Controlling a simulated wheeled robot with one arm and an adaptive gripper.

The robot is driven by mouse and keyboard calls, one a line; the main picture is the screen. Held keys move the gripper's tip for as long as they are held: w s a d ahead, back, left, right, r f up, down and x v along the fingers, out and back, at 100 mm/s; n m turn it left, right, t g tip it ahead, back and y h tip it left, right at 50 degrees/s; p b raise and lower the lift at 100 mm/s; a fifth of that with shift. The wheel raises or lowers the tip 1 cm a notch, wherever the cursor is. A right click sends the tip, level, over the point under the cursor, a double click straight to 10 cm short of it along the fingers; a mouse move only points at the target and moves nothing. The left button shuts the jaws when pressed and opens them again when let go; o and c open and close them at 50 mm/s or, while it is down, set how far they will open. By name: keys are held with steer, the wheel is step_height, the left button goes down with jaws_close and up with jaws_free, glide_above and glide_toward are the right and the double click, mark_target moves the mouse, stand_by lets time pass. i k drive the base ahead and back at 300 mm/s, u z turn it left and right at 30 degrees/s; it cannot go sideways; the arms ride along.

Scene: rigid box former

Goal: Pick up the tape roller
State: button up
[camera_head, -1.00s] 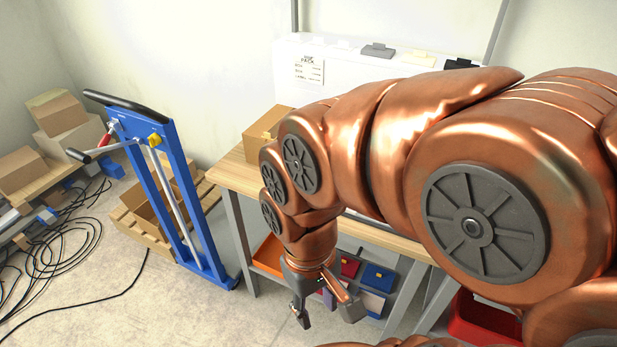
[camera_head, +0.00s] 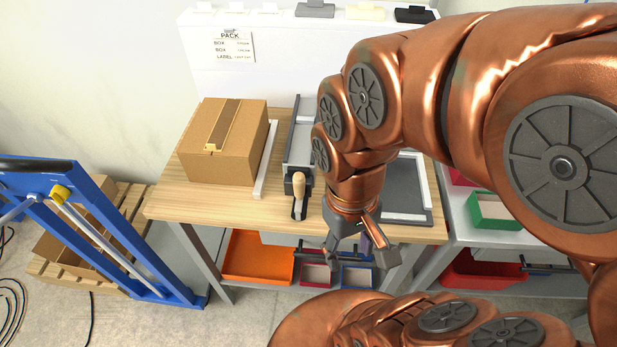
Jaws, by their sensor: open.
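A tool with a pale wooden handle (camera_head: 299,190) and a dark body lies near the front edge of the wooden bench (camera_head: 180,203); it looks like the tape roller. It stands close against a grey-and-white fixture (camera_head: 297,140), and I cannot tell whether they touch. My gripper (camera_head: 360,264) is open and empty, pointing down, to the right of the tool and lower in the picture. It appears in front of the bench's front edge; its exact height is hard to judge.
A cardboard box (camera_head: 200,165) with a brown strip on top sits on the bench's left, beside a white rail (camera_head: 265,160). An orange bin (camera_head: 258,256) is on the lower shelf. A blue frame (camera_head: 110,240) stands at left. A green-rimmed tray (camera_head: 493,211) is at right.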

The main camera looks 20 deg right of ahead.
mark_target(299, 212)
steer(key=u, duration=1.6)
steer(key=k, duration=1.3)
steer(key=u, duration=0.9)
